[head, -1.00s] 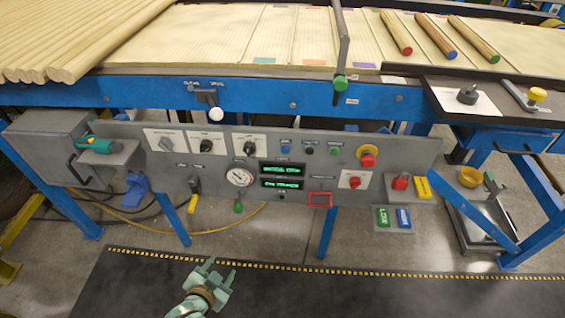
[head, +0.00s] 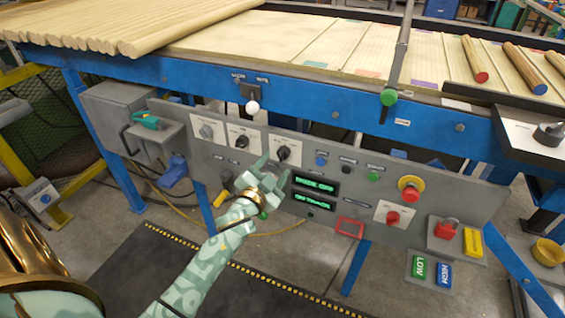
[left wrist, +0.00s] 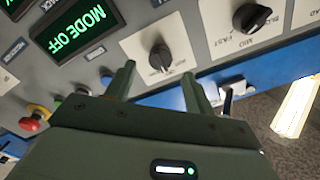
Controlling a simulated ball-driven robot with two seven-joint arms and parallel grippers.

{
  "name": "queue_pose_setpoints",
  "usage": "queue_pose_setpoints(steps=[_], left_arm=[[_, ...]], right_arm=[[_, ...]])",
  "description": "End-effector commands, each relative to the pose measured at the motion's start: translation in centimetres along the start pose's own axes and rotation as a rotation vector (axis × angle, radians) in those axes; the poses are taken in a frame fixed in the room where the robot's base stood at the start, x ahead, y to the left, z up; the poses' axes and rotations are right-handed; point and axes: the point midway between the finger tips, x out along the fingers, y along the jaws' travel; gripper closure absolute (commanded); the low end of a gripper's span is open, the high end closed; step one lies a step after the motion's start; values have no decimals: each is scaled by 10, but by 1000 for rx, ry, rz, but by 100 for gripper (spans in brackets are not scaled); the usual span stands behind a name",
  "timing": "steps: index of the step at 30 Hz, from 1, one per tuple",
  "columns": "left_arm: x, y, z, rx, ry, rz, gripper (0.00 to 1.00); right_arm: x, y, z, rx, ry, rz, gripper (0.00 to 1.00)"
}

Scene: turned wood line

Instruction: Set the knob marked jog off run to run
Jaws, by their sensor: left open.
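The black knob (head: 283,152) on the white plate closest to the green display stands on the grey panel. In the left wrist view the same knob (left wrist: 160,58) lies just beyond and between the two fingertips; its plate lettering is too blurred to read surely. The display reads "MODE OFF" in the left wrist view (left wrist: 78,32) and also shows in the head view (head: 313,186). My left gripper (head: 272,172) is open and empty, in front of the panel just below the knob, with no clear contact. My right gripper is out of view.
A red-and-yellow stop button (head: 410,188) and a red knob (head: 393,217) are to the right. A white-tipped lever (head: 252,106) hangs above. Dark mat (head: 190,268) covers the floor below.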

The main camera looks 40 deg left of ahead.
Motion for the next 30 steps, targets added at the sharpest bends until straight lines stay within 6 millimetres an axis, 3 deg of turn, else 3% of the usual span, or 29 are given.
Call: queue_pose_setpoints(steps=[6, 18, 23, 30], left_arm=[[34, 2, 2, 2, -2, 1, 46], [43, 0, 0, -1, -1, 1, 46], [43, 0, 0, -1, -1, 1, 91], [42, 0, 0, 8, -1, 1, 91]], right_arm=[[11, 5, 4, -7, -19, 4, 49], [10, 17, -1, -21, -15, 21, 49], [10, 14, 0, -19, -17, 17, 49], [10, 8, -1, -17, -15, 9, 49]])
